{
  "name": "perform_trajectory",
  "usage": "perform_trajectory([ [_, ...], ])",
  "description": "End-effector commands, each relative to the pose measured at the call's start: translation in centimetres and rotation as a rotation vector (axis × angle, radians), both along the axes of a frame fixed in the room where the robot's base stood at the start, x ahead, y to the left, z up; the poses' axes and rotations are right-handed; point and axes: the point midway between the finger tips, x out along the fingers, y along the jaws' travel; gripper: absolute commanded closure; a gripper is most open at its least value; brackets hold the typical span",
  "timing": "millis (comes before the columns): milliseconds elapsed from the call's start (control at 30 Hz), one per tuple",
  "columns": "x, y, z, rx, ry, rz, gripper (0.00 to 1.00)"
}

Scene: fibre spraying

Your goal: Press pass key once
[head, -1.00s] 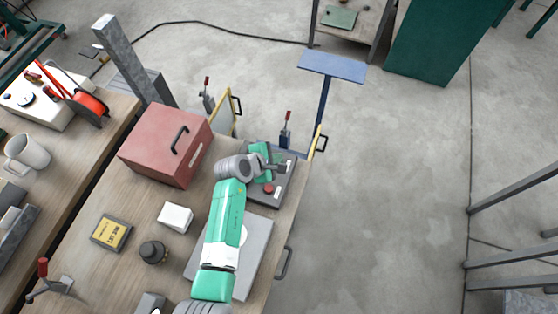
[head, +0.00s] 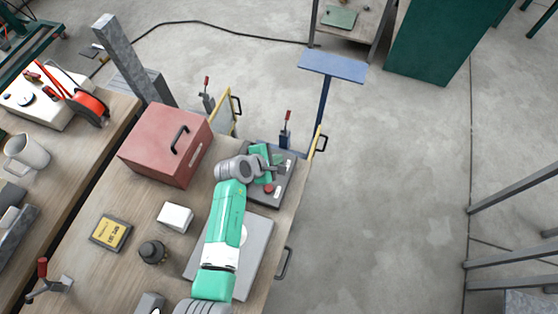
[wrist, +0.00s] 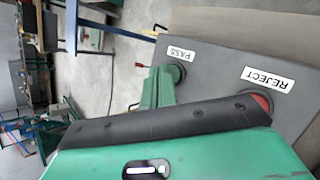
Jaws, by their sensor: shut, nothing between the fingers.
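The control panel (head: 284,187) is a grey box at the far right corner of the wooden bench. In the wrist view its grey face (wrist: 222,52) carries a PASS label (wrist: 181,53) beside a dark round pass key (wrist: 179,73). A REJECT label (wrist: 268,80) sits beside a red reject button (wrist: 262,101), which also shows in the head view (head: 268,189). My gripper (wrist: 165,77) is shut and empty, its green fingers ending right at the pass key and partly covering it. I cannot tell whether they touch it. In the head view my gripper (head: 281,171) is over the panel.
A red toolbox (head: 165,148) with a black handle stands left of the panel. A white box (head: 175,216), a dark round knob (head: 152,252) and a yellow-labelled block (head: 111,232) lie nearer. A red-handled clamp (head: 286,130) stands behind the panel.

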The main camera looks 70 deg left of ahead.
Motion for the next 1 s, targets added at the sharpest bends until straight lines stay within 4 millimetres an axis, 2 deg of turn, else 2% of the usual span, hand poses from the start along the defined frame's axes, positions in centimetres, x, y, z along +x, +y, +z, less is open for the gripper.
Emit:
perform_trajectory([
  [1000,0.00,0.02,-0.85,0.001,0.000,0.000,1.00],
])
